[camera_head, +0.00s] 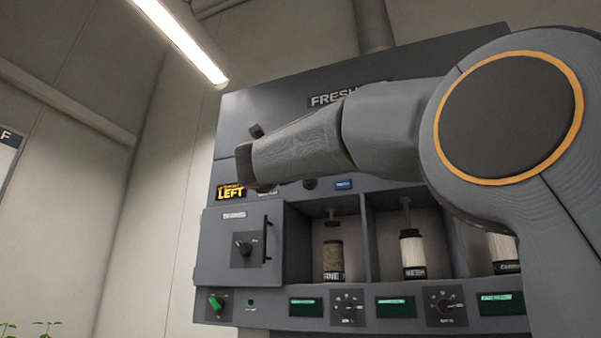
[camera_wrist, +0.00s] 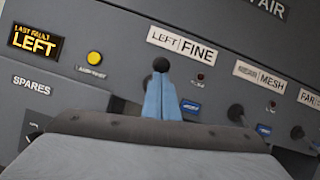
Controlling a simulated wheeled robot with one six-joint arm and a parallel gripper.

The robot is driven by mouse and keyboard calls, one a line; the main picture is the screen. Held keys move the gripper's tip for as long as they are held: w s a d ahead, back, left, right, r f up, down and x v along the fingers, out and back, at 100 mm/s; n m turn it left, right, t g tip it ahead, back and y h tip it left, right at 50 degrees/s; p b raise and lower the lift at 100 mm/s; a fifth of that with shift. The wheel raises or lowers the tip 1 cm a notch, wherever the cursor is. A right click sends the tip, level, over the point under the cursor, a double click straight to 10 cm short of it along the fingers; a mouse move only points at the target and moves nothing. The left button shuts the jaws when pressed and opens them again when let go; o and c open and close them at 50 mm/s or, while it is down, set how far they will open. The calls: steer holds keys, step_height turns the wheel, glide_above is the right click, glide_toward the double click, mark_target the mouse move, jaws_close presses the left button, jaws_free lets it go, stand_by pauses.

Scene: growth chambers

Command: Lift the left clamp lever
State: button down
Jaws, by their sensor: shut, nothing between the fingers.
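In the wrist view the left clamp lever shows as a black ball knob (camera_wrist: 161,64) below the "LEFT | FINE" label (camera_wrist: 182,46). The blue fingers of my gripper (camera_wrist: 162,82) are together, with nothing held between them. Their tips overlap the lower edge of the knob in the picture; whether they touch it, I cannot tell. The lever's shaft is hidden behind the fingers. In the head view my wrist (camera_head: 295,150) is in front of the panel and the fingers cannot be made out. A dark knob (camera_head: 310,184) shows just below my wrist there.
Two more knobbed levers stand to the right, the mesh one (camera_wrist: 236,113) and a farther one (camera_wrist: 297,132). A yellow button (camera_wrist: 94,58) is to the left. Below are filter bays with a brown fine cartridge (camera_head: 333,258), a white mesh cartridge (camera_head: 413,255), and a spares door (camera_head: 225,255).

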steer(key=shift+s+r, duration=0.25)
steer(key=shift+r, duration=0.55)
steer(key=shift+d+r, duration=0.1)
step_height(320, 180, down, 6)
steer(key=b, duration=0.6)
steer(key=s+a+b, duration=0.2)
steer(key=s+a, duration=0.2)
steer(key=s, duration=0.5)
steer(key=shift+s+r, duration=0.35)
steer(key=shift+s, duration=0.05)
